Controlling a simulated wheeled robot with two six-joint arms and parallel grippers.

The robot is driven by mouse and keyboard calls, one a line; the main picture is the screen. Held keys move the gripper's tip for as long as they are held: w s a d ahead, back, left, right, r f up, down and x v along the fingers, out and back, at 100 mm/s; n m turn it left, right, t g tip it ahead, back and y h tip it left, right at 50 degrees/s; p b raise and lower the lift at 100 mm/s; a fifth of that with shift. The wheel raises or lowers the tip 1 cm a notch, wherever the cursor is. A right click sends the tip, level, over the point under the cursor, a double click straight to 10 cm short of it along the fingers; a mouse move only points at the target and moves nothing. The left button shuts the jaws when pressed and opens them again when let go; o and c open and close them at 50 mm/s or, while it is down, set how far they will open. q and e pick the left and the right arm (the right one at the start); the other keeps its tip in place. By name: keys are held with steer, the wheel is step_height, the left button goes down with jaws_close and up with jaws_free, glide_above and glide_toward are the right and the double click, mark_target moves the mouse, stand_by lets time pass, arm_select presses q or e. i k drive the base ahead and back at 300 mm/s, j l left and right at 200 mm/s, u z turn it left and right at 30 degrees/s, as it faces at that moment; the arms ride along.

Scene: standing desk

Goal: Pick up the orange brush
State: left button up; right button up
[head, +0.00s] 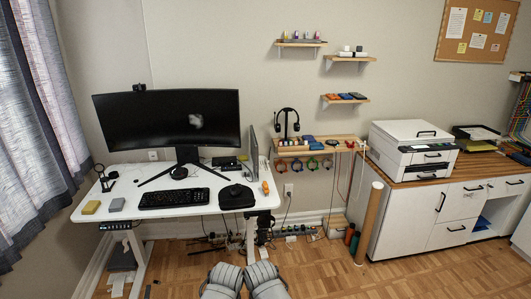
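A small orange object (265,187), which looks like the orange brush, is at the right edge of the white desk (190,206). It is close to a black pouch-like item (237,196) and below a thin upright panel (254,153). It is too small for me to make out its bristles or handle. Two grey rounded parts of my own arms show at the bottom centre, well short of the desk. Neither gripper's fingertips are visible.
The desk also holds a wide monitor (165,118), a keyboard (174,198), a yellow block (91,208) and a grey block (117,205). A tall brown tube (369,222) stands before the white cabinet (410,222). Cables lie under the desk.

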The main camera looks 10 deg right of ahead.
mark_target(266, 189)
steer(key=i+l+z, duration=0.1)
steer(key=i+z, duration=0.55)
steer(key=i, duration=0.15)
steer(key=i+l+u, duration=0.4)
steer(key=i+l, duration=0.15)
steer(key=i, duration=0.2)
steer(key=i+l+u, duration=0.4)
steer(key=i+l, duration=0.25)
steer(key=l, duration=0.15)
